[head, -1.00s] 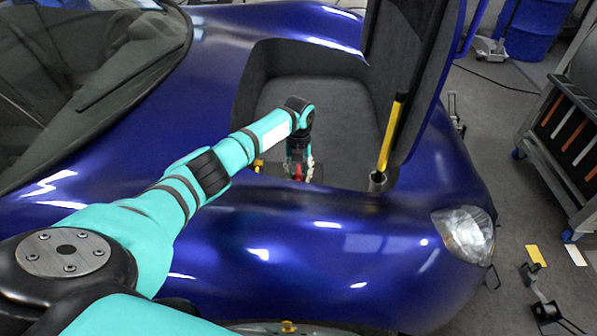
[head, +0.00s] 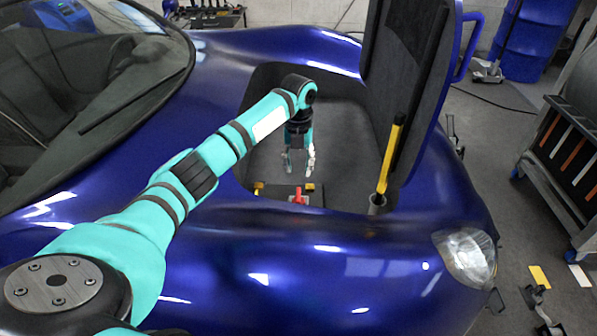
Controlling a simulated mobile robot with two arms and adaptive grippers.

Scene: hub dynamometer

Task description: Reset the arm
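My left arm reaches in from the left over the blue car's open front compartment. My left gripper (head: 298,174) points down inside it, with its two fingers apart and nothing visible between them. A small red part (head: 299,196) on a dark block with yellow pieces (head: 310,187) sits at the compartment's near edge, just below and nearer than the gripper. The gripper is apart from it. The lower part of the block is hidden by the car's front edge. My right gripper is not in view.
The raised lid (head: 418,90) stands at the compartment's right side, with a yellow prop (head: 390,155) beside it. The car's blue body (head: 330,260) lies in front. A tool cart (head: 565,150) and a blue drum (head: 537,40) stand on the floor at right.

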